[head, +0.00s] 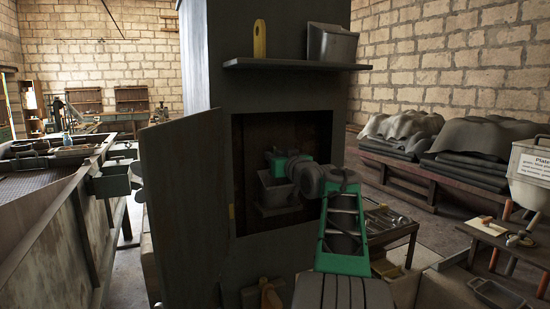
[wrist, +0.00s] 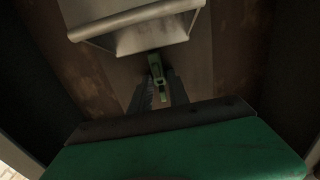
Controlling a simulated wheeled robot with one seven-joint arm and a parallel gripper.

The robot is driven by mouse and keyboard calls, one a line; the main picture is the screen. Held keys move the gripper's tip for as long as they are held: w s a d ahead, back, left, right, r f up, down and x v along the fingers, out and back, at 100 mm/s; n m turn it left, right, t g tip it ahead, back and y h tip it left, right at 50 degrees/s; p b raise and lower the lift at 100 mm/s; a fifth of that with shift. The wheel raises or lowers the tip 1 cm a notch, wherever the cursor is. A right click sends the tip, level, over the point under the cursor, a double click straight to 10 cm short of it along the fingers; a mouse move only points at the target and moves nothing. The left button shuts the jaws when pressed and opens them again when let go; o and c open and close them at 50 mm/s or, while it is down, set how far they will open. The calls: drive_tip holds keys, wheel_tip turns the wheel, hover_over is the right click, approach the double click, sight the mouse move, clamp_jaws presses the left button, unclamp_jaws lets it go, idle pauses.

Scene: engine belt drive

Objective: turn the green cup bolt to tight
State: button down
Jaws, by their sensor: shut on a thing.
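The green cup bolt (wrist: 154,62) shows in the wrist view just below a grey metal cup (wrist: 140,30). My gripper (wrist: 160,86) is shut on the bolt, with a dark finger on each side of it. In the head view the grey cup (head: 273,190) hangs inside the open recess of a dark cabinet, and my green wrist reaches in at its right. The fingertips and the bolt are hard to make out there. I cannot tell from these frames how far the bolt is turned.
The cabinet door (head: 182,205) stands open at the left of the recess. Recess walls lie close on both sides. A shelf (head: 295,65) above holds a yellow-handled thing and a grey bin. A low metal table (head: 390,228) stands to the right.

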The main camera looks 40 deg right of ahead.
drive_tip(key=c, duration=1.3)
unclamp_jaws()
drive_tip(key=shift+o, duration=0.2)
drive_tip(key=b+v, duration=0.2)
drive_tip(key=v, duration=0.5)
drive_tip(key=shift+s, duration=0.4)
drive_tip(key=shift+a, duration=0.15)
